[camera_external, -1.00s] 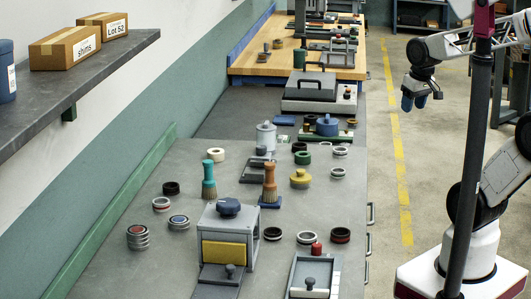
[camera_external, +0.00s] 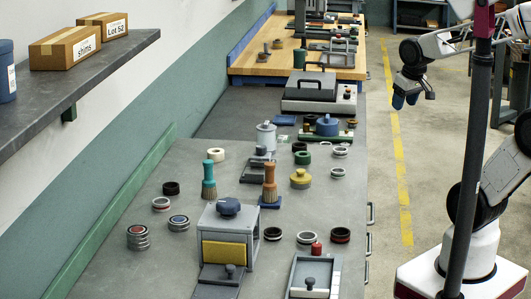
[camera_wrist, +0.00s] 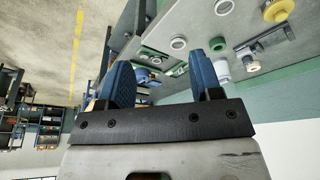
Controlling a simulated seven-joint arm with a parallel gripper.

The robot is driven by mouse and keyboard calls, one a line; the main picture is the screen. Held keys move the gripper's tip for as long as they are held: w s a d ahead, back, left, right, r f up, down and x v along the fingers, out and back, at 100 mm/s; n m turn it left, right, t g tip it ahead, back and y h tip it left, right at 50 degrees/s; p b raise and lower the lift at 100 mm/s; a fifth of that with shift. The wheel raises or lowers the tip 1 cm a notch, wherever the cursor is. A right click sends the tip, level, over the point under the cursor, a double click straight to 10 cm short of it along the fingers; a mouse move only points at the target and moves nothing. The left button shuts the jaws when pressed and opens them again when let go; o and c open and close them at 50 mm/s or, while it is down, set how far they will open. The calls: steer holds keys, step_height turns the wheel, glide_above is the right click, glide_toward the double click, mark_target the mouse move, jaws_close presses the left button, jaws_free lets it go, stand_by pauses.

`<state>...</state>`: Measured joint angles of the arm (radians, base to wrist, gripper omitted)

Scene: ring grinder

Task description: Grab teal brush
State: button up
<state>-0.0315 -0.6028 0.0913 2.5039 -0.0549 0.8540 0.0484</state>
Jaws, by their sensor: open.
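The teal brush (camera_external: 208,180) stands upright on the grey bench in the external view, with a teal handle on top and brown bristles below. It is left of an orange-handled brush (camera_external: 270,184) that stands on a small blue base. My gripper (camera_external: 405,101) hangs in the air to the right of the bench, over the floor and well away from the brush. In the wrist view my gripper's two blue fingers (camera_wrist: 167,82) are apart with nothing between them. I cannot make out the teal brush in the wrist view.
A grey box with a blue knob (camera_external: 228,208) stands in front of the brushes. Several rings lie around, including a black ring (camera_external: 171,188) left of the teal brush. A yellow-knobbed part (camera_external: 300,179) stands to the right. A dark shelf (camera_external: 100,60) overhangs at left.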

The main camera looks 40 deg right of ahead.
steer(key=w+a+n+t+y, duration=0.3)
steer(key=w+a+n+t, duration=0.25)
steer(key=w+a, duration=1.45)
steer(key=a+f+n+y, duration=0.2)
steer(key=a+y, duration=0.1)
steer(key=a, duration=0.6)
steer(key=w+a+f+n+g+y, duration=0.1)
steer(key=a+f+n+y, duration=0.1)
steer(key=a, duration=0.8)
steer(key=a+f+n+y, duration=0.2)
steer(key=a+y, duration=0.2)
steer(key=a, duration=0.5)
steer(key=shift+w+a+f+g, duration=0.2)
steer(key=shift+w+a+g, duration=0.05)
steer(key=shift+w+g, duration=0.15)
steer(key=shift+f, duration=0.15)
glide_toward(209, 179)
steer(key=w+a+r, duration=0.1)
steer(key=w+a, duration=0.1)
steer(key=w, duration=0.1)
steer(key=shift+w+a+f, duration=0.1)
steer(key=shift+w+a, duration=0.2)
steer(key=shift+a, duration=0.4)
steer(key=shift+a, duration=0.1)
